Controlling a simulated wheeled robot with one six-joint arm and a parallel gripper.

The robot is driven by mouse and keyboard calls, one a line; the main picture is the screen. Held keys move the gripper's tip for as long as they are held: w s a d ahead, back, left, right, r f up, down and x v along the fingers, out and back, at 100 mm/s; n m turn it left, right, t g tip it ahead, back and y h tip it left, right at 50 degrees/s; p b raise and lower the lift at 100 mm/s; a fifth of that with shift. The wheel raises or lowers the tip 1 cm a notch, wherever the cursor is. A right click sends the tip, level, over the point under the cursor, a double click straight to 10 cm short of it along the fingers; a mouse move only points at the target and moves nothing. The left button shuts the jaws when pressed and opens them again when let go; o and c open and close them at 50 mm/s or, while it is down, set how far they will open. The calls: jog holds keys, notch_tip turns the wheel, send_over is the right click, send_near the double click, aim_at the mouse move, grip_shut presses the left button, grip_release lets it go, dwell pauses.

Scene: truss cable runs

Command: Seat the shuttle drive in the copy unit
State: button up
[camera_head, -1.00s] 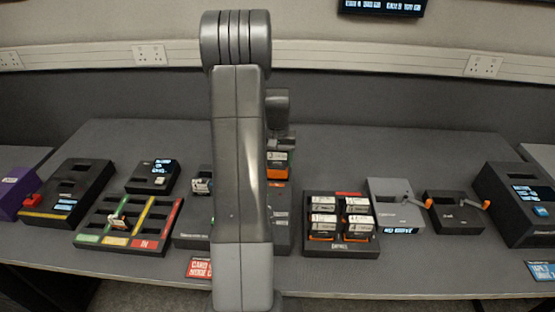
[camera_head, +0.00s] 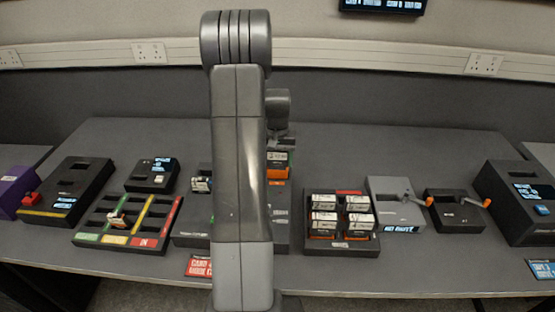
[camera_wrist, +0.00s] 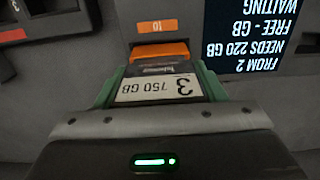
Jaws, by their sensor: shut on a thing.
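The shuttle drive (camera_wrist: 160,85) has a white label reading "3 750 GB", upside down in the wrist view, and an orange end. My gripper (camera_wrist: 155,95) is shut on it, with green-edged fingers at both sides. In the head view the drive (camera_head: 277,158) shows just right of my arm, upright below my gripper (camera_head: 281,140). The dark copy unit (camera_head: 282,215) is mostly hidden by my arm; the drive is over or at its back part. Its screen (camera_wrist: 262,25) reads "FROM 2 NEEDS 220 GB FREE - GB WAITING". I cannot tell whether the drive is in a slot.
A crate (camera_head: 340,246) of several labelled drives stands right of the copy unit. Beyond it are a grey unit (camera_head: 385,190) and a black unit (camera_head: 455,222) with orange-tipped levers. A tray (camera_head: 95,240) with coloured strips stands left. The table behind is clear.

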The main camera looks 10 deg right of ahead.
aim_at(278, 166)
jog(key=shift+f+b, duration=1.2)
jog(key=shift+f, duration=0.45)
dwell(1.0)
jog(key=o, duration=1.5)
jog(key=shift+r, duration=0.1)
jog(key=shift+r+p, duration=2.4)
jog(key=shift+r, duration=1.3)
jog(key=shift+f, duration=0.1)
